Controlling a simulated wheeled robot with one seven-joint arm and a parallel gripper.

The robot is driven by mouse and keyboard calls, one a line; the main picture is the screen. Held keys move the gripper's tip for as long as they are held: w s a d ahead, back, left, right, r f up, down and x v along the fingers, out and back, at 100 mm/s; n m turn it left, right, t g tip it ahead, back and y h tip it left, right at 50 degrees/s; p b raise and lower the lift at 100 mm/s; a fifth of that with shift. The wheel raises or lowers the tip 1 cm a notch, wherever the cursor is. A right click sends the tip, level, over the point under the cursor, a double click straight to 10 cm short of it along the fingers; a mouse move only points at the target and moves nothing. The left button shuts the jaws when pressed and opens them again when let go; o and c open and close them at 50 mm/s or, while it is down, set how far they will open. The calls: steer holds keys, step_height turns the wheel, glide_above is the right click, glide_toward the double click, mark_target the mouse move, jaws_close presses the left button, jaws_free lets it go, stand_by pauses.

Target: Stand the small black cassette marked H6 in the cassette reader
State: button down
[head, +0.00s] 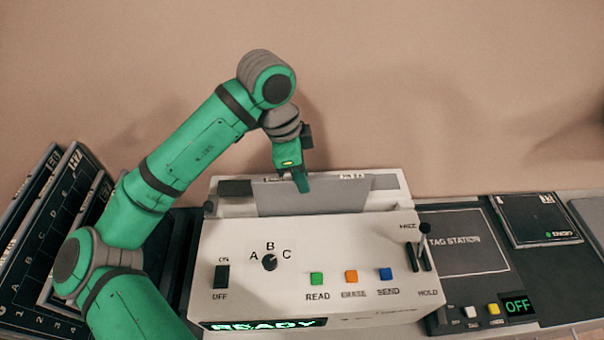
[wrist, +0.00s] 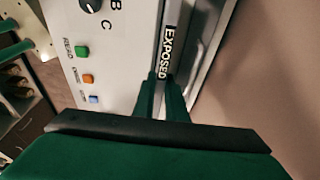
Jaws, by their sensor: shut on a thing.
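The cassette reader (head: 225,255) is a white console with a long dark slot along its raised back. A thin cassette (head: 325,199) stands upright at this slot, its grey face towards the head camera. A small white label at its top right is too small to read, so I cannot confirm H6. In the wrist view its dark top edge (wrist: 179,18) carries the word EXPOSED. My gripper (head: 301,184) is shut on this top edge from above; its fingers also show in the wrist view (wrist: 163,82). The cassette's lower edge is hidden, so how deep it sits is unclear.
The reader's display (head: 265,325) reads READY. A lever (head: 424,237) stands up at its right, between FREE and HOLD. Larger dark panels (head: 55,240) lean at the left behind my arm. The tag station (head: 465,242) lies to the right, its display reading OFF.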

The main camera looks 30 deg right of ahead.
steer(key=shift+f, duration=0.6)
steer(key=shift+f, duration=0.35)
steer(key=shift+f, duration=0.15)
steer(key=c, duration=1.7)
jaws_free()
steer(key=v, duration=1.1)
steer(key=shift+f, duration=0.1)
